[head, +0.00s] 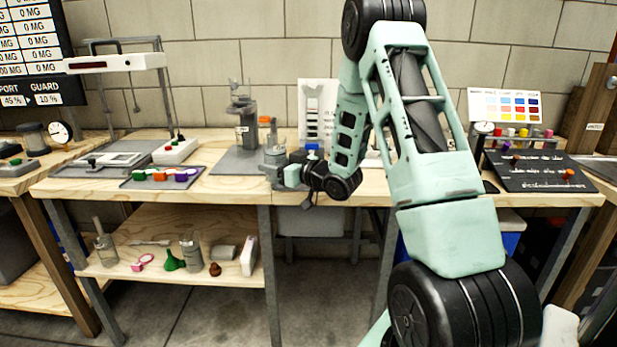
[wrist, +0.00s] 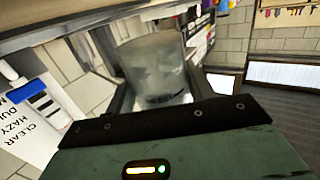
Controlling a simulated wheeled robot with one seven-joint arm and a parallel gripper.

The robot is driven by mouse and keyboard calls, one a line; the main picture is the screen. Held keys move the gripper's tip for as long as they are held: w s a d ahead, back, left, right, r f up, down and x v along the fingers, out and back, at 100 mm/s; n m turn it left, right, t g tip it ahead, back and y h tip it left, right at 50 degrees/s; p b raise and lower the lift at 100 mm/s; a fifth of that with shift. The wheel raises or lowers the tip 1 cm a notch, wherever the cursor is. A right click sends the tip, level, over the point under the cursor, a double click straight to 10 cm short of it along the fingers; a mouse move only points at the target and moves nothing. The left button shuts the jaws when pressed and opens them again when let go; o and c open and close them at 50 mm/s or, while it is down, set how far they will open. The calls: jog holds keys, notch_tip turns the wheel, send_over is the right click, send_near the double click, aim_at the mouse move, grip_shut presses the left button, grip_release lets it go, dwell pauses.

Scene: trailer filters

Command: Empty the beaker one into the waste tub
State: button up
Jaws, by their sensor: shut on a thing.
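My gripper (head: 271,170) is at the front edge of the middle bench and points left in the head view. It is shut on a clear, greyish beaker (wrist: 152,62), which fills the space between the fingers in the wrist view. The beaker looks cloudy towards its lower part; I cannot tell how much is in it. In the head view the beaker (head: 273,153) is small and partly covered by the gripper. A grey tub (head: 312,221) sits below the benchtop, right of the gripper; I cannot tell whether it is the waste tub.
A grey mat (head: 230,164) with a glass apparatus (head: 243,118) lies behind and left of my gripper. A tray of coloured caps (head: 162,177) is further left. The lower shelf (head: 200,272) holds glassware and a green funnel (head: 174,261). The floor below the tub is clear.

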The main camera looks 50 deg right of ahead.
aim_at(283, 153)
jog(key=shift+d+f+m, duration=0.1)
jog(key=shift+d+m, duration=0.05)
jog(key=shift+m, duration=0.25)
jog(key=shift+d+f+m, duration=0.2)
jog(key=shift+f+m, duration=0.05)
jog(key=shift+m, duration=0.35)
jog(key=shift+d+r+m+t+p, duration=0.3)
jog(key=shift+r+m+t+p, duration=0.15)
jog(key=shift+m+p, duration=0.65)
jog(key=shift+d+f+m, duration=0.25)
jog(key=shift+f+m, duration=0.05)
jog(key=shift+m, duration=0.3)
jog(key=shift+s+d+m, duration=0.1)
jog(key=shift+d+m, duration=0.05)
jog(key=shift+m, duration=0.15)
jog(key=shift+d+r+t+p, duration=0.1)
jog(key=shift+r+t+p, duration=0.2)
jog(key=shift+p, duration=0.25)
jog(key=shift+m, duration=0.4)
jog(key=shift+d+r+m+p, duration=0.2)
jog(key=shift+d+m+p, duration=0.1)
jog(key=shift+m, duration=0.1)
jog(key=shift+a+r+m+t+h+p, duration=0.2)
jog(key=shift+r+m+p, duration=0.35)
jog(key=shift+m+p, duration=0.3)
jog(key=shift+a+r+m+t+h+p, duration=0.1)
jog(key=shift+r+m+t+h+p, duration=0.1)
jog(key=shift+r+m+p, duration=0.55)
